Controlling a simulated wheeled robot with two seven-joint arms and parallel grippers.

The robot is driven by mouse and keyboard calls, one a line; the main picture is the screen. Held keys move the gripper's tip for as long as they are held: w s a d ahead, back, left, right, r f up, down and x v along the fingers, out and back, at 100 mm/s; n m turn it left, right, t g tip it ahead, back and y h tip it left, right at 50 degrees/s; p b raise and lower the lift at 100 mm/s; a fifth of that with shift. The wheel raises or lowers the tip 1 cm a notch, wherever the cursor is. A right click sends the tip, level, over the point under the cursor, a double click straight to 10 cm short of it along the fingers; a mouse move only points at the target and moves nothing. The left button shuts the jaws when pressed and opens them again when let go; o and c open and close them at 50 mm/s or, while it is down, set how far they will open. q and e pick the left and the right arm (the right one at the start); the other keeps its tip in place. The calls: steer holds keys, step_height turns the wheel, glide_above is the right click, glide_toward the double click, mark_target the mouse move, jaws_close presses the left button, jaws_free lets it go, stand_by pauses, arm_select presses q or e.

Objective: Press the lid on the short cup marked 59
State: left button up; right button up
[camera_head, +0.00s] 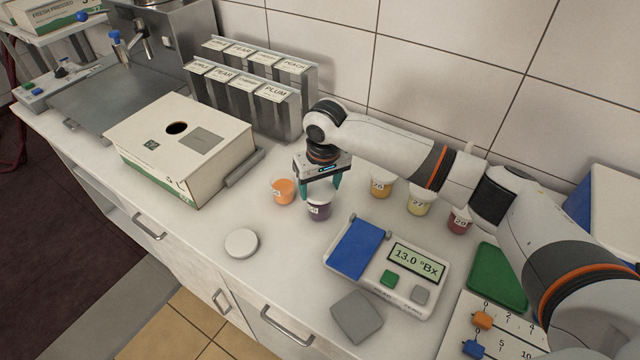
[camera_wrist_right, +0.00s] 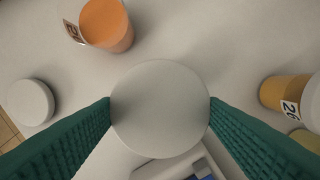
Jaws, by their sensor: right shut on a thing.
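My right gripper (camera_head: 318,188) is over a short purple cup (camera_head: 319,211), its green fingers pointing down. In the wrist view the right gripper (camera_wrist_right: 160,112) is shut on a round white lid (camera_wrist_right: 160,108), one finger at each side. The lid hides what is under it there, and I cannot tell whether it touches the cup. A short orange cup (camera_head: 284,192) stands just left of the purple one; it also shows in the wrist view (camera_wrist_right: 107,25). The tags on both are too small or angled to read. My left gripper is not in view.
A second white lid (camera_head: 241,243) lies on the counter. Cups marked 26 (camera_head: 380,188), 27 (camera_head: 419,205) and 28 (camera_head: 459,221) stand behind a meter (camera_head: 387,267) reading 13.0 °Bx. A white box (camera_head: 180,148) is left, a grey pad (camera_head: 357,317) in front.

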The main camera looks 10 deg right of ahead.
steer(key=shift+f, duration=0.8)
stand_by(0.9)
steer(key=o, duration=1)
step_height(320, 180, up, 11)
steer(key=s+b, duration=0.1)
step_height(320, 180, up, 7)
steer(key=p, duration=0.8)
glide_above(322, 194)
steer(key=shift+s+d+f, duration=0.1)
steer(key=shift+s, duration=0.05)
